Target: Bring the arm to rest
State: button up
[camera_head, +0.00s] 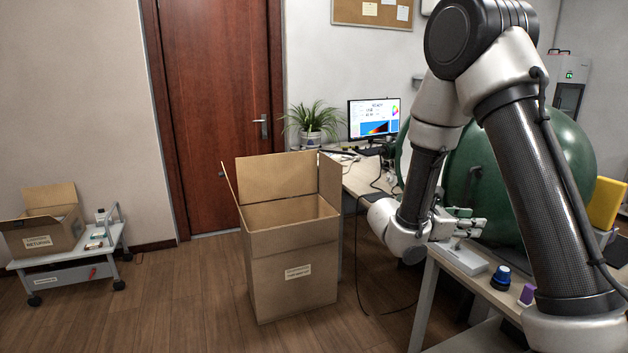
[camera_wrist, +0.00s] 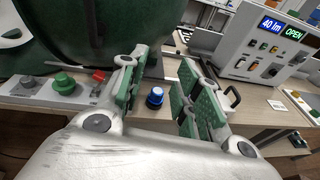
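My gripper (camera_head: 468,222) is over the left part of the bench, beside the big green sphere (camera_head: 572,160). In the wrist view my gripper (camera_wrist: 163,62) has its two green-padded fingers apart, with nothing held between them. A blue-capped black item (camera_wrist: 154,97) shows on the bench in the gap between the fingers; a similar blue item (camera_head: 500,278) stands on the bench in the head view.
A grey box with a green button (camera_wrist: 64,82) and a panel reading OPEN (camera_wrist: 268,45) flank the fingers. A large open carton (camera_head: 290,270) stands on the floor left of the bench.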

jog(key=s+d+r+m+g+y, duration=0.2)
jog(key=s+m+g+y, duration=0.5)
jog(key=s+m, duration=0.7)
jog(key=s+a+r+m+t+y, duration=0.6)
jog(key=s+a+r+t+y, duration=0.1)
jog(key=s+r, duration=0.3)
jog(key=shift+s+t+y, duration=0.3)
jog(key=shift+s+y, duration=0.4)
jog(key=shift+s, duration=0.2)
